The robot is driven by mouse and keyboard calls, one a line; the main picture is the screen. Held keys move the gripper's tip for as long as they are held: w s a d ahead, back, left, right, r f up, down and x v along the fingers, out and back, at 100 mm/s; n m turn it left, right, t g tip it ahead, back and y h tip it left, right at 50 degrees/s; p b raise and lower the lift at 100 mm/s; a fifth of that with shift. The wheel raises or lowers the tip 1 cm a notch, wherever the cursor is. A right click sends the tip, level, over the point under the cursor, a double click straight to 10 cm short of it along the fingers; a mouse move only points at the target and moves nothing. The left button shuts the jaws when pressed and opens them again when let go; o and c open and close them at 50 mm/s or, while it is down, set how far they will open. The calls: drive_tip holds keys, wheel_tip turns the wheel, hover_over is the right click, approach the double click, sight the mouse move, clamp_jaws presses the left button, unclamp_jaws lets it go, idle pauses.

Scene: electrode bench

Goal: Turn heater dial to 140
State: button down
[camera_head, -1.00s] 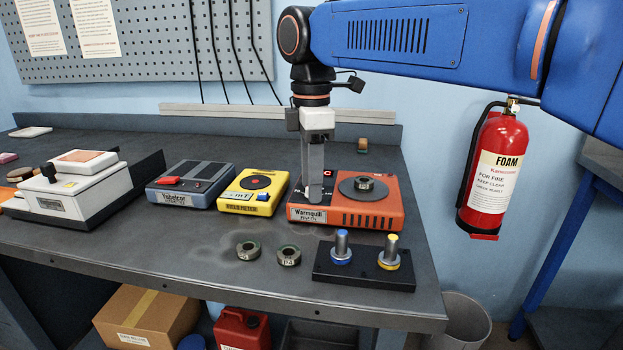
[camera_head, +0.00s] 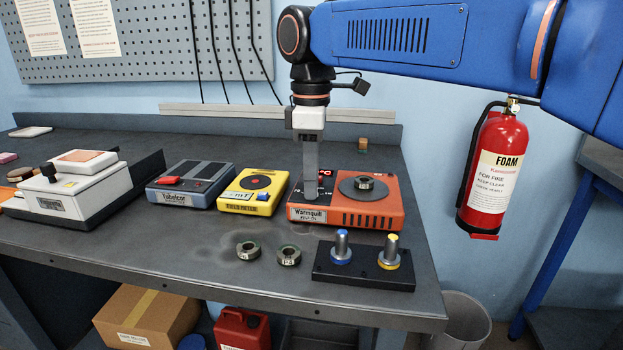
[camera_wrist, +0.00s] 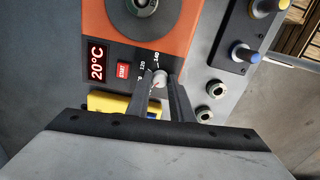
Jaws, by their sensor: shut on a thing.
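The orange heater (camera_head: 385,207) stands on the bench, with a round dark plate on top and a small dark ring on that plate. In the wrist view its display (camera_wrist: 97,62) reads 20°C, beside a red START button (camera_wrist: 123,70). The pale heater dial (camera_wrist: 159,77) shows between my fingertips, with printed marks 120 and 140 close by. My gripper (camera_head: 311,196) points down at the heater's left front and is shut on the dial, one finger on each side. The fingers hide part of the scale, and I cannot tell the exact dial setting.
A yellow field meter (camera_head: 253,194) stands just left of the heater, and a grey device (camera_head: 190,186) beyond it. Two dark rings (camera_head: 248,250) lie in front. A black block (camera_head: 365,268) with blue and yellow posts sits at the front right. A white device (camera_head: 60,192) stands far left.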

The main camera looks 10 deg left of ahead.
drive_tip(key=m, duration=1.3)
drive_tip(key=shift+m, duration=0.4)
drive_tip(key=m, duration=0.5)
drive_tip(key=shift+m, duration=2.3)
drive_tip(key=c, duration=1.6)
unclamp_jaws()
drive_tip(key=shift+o, duration=0.2)
wheel_tip(320, 180, up, 18)
drive_tip(key=shift+f, duration=0.25)
